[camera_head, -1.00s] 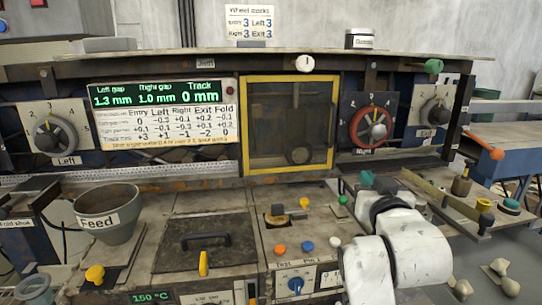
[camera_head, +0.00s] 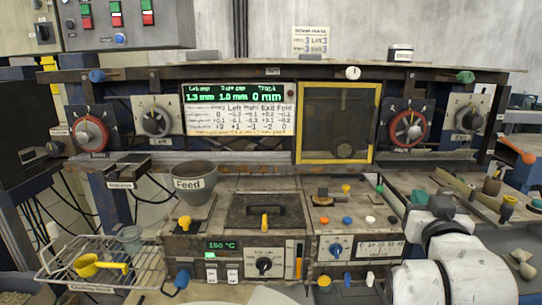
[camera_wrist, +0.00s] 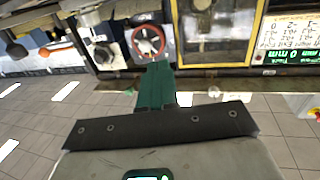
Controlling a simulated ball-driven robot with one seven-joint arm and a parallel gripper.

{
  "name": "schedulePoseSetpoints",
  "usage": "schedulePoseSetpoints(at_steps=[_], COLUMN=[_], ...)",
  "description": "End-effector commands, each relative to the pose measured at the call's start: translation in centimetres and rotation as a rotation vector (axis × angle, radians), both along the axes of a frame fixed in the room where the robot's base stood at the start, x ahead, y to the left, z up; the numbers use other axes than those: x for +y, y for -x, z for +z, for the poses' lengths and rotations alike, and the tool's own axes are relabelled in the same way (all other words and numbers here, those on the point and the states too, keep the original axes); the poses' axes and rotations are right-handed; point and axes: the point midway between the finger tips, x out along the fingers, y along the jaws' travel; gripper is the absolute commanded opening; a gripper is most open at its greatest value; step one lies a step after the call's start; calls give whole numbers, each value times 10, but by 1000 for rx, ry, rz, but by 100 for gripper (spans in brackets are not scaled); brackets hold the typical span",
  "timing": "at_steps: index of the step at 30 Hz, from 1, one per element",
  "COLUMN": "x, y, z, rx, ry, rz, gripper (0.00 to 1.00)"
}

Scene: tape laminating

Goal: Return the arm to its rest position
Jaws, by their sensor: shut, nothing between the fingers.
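My white arm (camera_head: 445,265) rises at the lower right of the head view, bent at a dark joint. Its end lies over the right part of the worktop, where a small teal part shows (camera_head: 420,197). In the wrist view my gripper (camera_wrist: 158,70) is shut, its teal fingers together and empty beyond a dark bolted bar. The fingers point toward the machine front, where a red-ringed dial (camera_wrist: 148,40) shows past their tips. It also shows in the head view (camera_head: 408,128). I see no contact with the machine.
The laminating machine carries a readout panel (camera_head: 238,108), a yellow-framed window (camera_head: 338,122), a Feed cup (camera_head: 193,182) and several knobs. A wire rack (camera_head: 95,265) with a yellow scoop (camera_head: 98,265) stands at left. Small tools lie on the right worktop. Open tiled floor (camera_wrist: 40,125) shows in the wrist view.

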Motion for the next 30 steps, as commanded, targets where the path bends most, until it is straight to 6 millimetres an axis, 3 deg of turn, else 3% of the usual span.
schedulePoseSetpoints(at_steps=[11, 20, 23, 26, 30], x=[-4, -7, -9, -9, -6], y=[18, 57, 84, 125, 197], z=[-60, -146, -190, -242, -308], rx=[147, 373, 495, 655, 891], ry=[-10, -27, -37, -52, -80], rz=[2, 12, 17, 28, 50], gripper=[0, 0, 0, 0, 0])
